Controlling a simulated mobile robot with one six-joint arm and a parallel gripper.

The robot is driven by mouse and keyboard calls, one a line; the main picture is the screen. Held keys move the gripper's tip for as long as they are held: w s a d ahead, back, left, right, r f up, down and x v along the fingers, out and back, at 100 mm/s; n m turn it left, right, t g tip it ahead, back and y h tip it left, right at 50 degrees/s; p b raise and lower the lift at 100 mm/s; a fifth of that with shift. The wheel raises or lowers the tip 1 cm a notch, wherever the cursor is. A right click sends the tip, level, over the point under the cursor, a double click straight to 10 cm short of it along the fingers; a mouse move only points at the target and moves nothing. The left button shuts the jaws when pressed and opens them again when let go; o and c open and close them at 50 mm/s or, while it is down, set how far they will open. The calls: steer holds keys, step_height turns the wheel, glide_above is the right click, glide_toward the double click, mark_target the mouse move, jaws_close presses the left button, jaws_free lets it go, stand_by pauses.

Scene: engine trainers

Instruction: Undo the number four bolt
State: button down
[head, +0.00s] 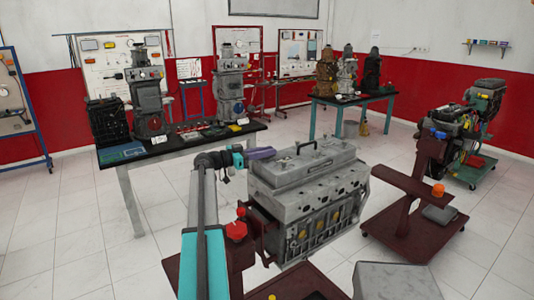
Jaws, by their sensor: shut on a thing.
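The grey engine (312,195) stands in front of me, with a black handle on its top cover. Several small dark round spots line its upper side edge, and yellow parts show in the openings below. I cannot tell which bolt is number four; no number can be read. My gripper (236,161) is at the left rear corner of the engine top. It is shut on a purple tool (261,153) that points right, towards the top cover. The tool's tip is too small to tell whether it touches a bolt.
A dark red stand (290,284) is under the engine, with a red knob (236,230) at the left. A bench (185,145) with engine parts stands behind left. Another dark red stand (405,185) is to the right. Open tiled floor lies between them.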

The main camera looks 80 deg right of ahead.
steer(key=shift+a+f+n+t+h+b, duration=0.1)
steer(key=shift+f+n+t+h+b, duration=0.3)
steer(key=shift+b, duration=0.95)
steer(key=shift+r+n+h+b, duration=0.1)
steer(key=shift+n+h+b, duration=0.2)
steer(key=shift+h+b, duration=0.2)
steer(key=n+t+h+b, duration=0.1)
steer(key=t+h+b, duration=0.1)
steer(key=b, duration=0.1)
steer(key=shift+n, duration=0.4)
steer(key=n+t+h+b, duration=0.1)
steer(key=n+t+b, duration=0.1)
steer(key=b, duration=0.1)
steer(key=shift+t+h, duration=0.4)
steer(key=shift+w+r+n+t+h+b, duration=0.1)
steer(key=shift+r+n+t+h+b, duration=0.2)
steer(key=shift+t+b, duration=0.35)
steer(key=shift+f, duration=0.1)
steer(key=c, duration=1.7)
jaws_free()
steer(key=b+v, duration=0.3)
steer(key=v, duration=1)
steer(key=shift+w+a, duration=0.2)
steer(key=shift+a, duration=0.1)
